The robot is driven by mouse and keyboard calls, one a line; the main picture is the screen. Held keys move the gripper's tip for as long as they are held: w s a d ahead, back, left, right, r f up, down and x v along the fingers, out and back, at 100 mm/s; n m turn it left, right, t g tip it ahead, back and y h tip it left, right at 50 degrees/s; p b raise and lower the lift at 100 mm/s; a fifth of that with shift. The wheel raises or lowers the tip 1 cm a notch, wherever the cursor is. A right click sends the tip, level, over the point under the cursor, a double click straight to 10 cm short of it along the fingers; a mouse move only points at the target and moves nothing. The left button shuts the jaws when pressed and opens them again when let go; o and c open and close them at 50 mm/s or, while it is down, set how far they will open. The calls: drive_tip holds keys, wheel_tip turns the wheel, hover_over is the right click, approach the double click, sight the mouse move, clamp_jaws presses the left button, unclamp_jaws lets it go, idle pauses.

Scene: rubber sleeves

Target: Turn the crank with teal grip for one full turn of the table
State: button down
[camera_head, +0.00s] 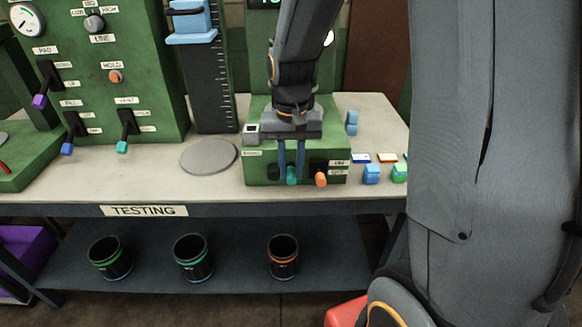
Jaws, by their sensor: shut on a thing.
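My gripper (291,172) points down over the front of a green box on the bench, with its two blue fingers on either side of the teal grip (292,178). It is shut on this grip. The crank arm behind the grip is mostly hidden by the fingers and the box front. A flat round grey disc (208,156) lies on the bench just left of the box; whether it is the table that turns cannot be told from this view.
An orange knob (320,180) sits close to the right of the teal grip, and a black knob (273,172) close to its left. Small blue (371,174) and green blocks stand farther right. A green panel (130,70) with levers stands at the left. Several cups are on the lower shelf.

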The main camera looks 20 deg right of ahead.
drive_tip(key=shift+d+f+t+y+b, duration=0.3)
drive_tip(key=shift+d+f+y+b, duration=0.1)
drive_tip(key=shift+y, duration=0.4)
drive_tip(key=shift+d+f+y+b, duration=0.15)
drive_tip(key=shift+f+y+b, duration=0.2)
drive_tip(key=shift+y+b, duration=0.4)
drive_tip(key=y+b, duration=0.1)
drive_tip(key=b, duration=0.2)
drive_tip(key=f+t+y+b, duration=0.1)
drive_tip(key=b, duration=0.1)
drive_tip(key=shift+s+d+f+y+b, duration=0.15)
drive_tip(key=shift+d+f+y+b, duration=0.1)
drive_tip(key=shift+b, duration=0.15)
drive_tip(key=shift+r, duration=0.1)
drive_tip(key=c, duration=1.5)
unclamp_jaws()
drive_tip(key=shift+c, duration=0.2)
